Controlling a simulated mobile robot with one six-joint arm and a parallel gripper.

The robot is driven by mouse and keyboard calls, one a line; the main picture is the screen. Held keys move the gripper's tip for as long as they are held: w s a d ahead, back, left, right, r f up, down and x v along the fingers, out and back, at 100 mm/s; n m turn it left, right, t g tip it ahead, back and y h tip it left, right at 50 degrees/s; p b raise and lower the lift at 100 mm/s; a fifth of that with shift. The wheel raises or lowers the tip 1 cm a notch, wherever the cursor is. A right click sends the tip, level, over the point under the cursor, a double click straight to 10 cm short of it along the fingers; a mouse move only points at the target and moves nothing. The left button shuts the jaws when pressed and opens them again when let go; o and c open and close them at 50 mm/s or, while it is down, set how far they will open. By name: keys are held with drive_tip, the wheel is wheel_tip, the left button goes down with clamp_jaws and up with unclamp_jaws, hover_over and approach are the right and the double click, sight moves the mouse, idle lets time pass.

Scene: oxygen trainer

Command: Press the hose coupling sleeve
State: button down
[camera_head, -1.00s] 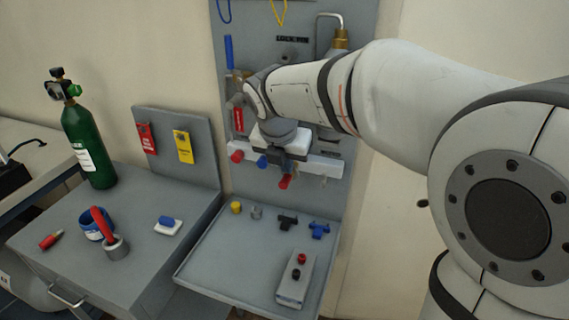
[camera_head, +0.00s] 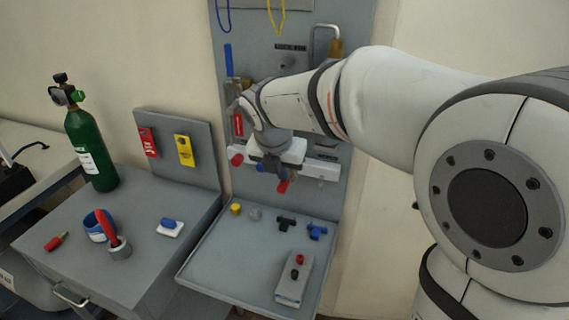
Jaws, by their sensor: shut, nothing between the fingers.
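My gripper (camera_head: 272,172) is in front of the white manifold bar (camera_head: 325,170) on the grey upright panel (camera_head: 350,200). It points away from me, and its fingertips are small and partly hidden by the wrist; it is shut and looks empty. A red knob (camera_head: 237,160) sits at the bar's left end. A red part (camera_head: 283,186) hangs just below the gripper. I cannot tell for sure which part is the hose coupling sleeve. A brass fitting (camera_head: 336,47) with a bent metal tube stands higher on the panel, above my arm. Whether the gripper touches anything is unclear.
Below the panel, a grey tray (camera_head: 215,265) holds small yellow, grey, black and blue fittings and a grey box (camera_head: 294,278) with red and black knobs. A green cylinder (camera_head: 90,150) stands on the left bench. Red and yellow tags (camera_head: 184,150) hang on a low board.

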drive_tip(key=p+v, duration=0.1)
drive_tip(key=v, duration=0.9)
drive_tip(key=shift+s, duration=0.45)
drive_tip(key=shift+r, duration=0.15)
drive_tip(key=s+d+f+m+p, duration=0.2)
drive_tip(key=s+d+m, duration=0.3)
drive_tip(key=m, duration=0.5)
drive_tip(key=s+d+f+m+g+y+p, duration=0.1)
drive_tip(key=s+d+m, duration=0.4)
drive_tip(key=m, duration=0.6)
drive_tip(key=s+d+f+m+p, duration=0.3)
drive_tip(key=s+d+m+p, duration=0.1)
drive_tip(key=m, duration=0.7)
drive_tip(key=shift+s+d+f+g+y, duration=0.25)
drive_tip(key=shift+s+d+g+y, duration=0.05)
drive_tip(key=shift+s+d, duration=0.5)
